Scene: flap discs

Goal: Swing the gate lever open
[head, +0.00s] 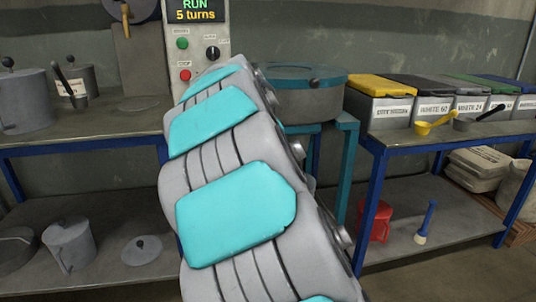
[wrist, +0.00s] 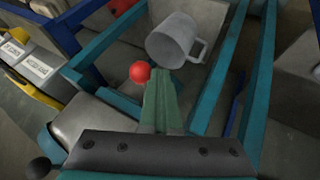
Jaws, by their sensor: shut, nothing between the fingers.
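In the wrist view, a red ball knob (wrist: 140,72), which looks like the end of the gate lever, sits just left of my fingertips. The lever's arm is mostly hidden, and I cannot tell whether the knob touches the fingers. My gripper (wrist: 159,73) has its green fingers shut together with nothing between them. In the head view my arm hides the gripper and the lever. The grey drum (head: 310,103) with a teal lid stands behind my arm on a teal frame (head: 346,150).
A grey mug-like container (wrist: 172,41) with a handle is beyond the fingertips. A control panel (head: 197,45) reads "RUN 5 turns". Lidded bins (head: 380,110) and scoops stand on the right bench. The left bench (head: 110,125) holds grey pots. Teal frame bars flank the gripper.

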